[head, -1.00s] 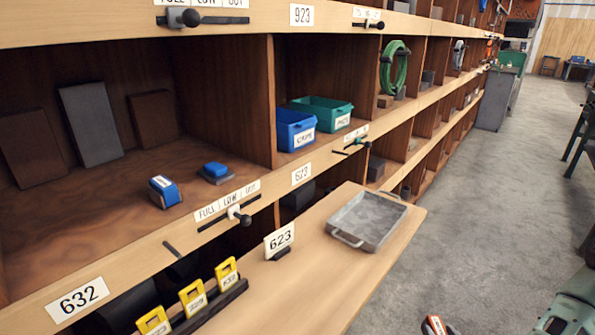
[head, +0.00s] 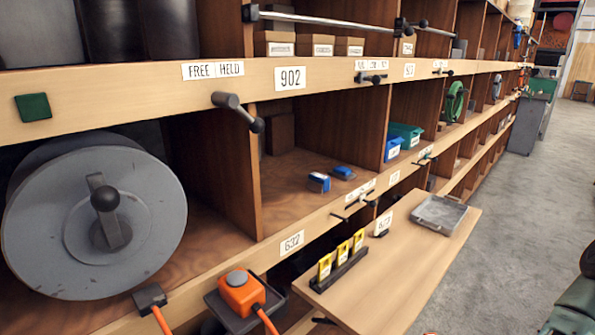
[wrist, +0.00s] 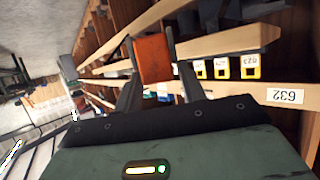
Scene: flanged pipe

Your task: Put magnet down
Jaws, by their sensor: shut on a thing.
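My gripper (wrist: 152,52) shows in the wrist view, its two dark fingers shut on an orange block (wrist: 153,60). In the head view the gripper is not clearly seen; only a small orange bit shows at the bottom edge.
A pull-out wooden board (head: 430,250) carries a grey tray (head: 438,213), a 623 sign (head: 383,223) and a rack of yellow tags (head: 341,256). Two blue-topped blocks (head: 319,182) lie in the bay above. A large grey reel (head: 95,215) and an orange corded device (head: 240,292) are at left.

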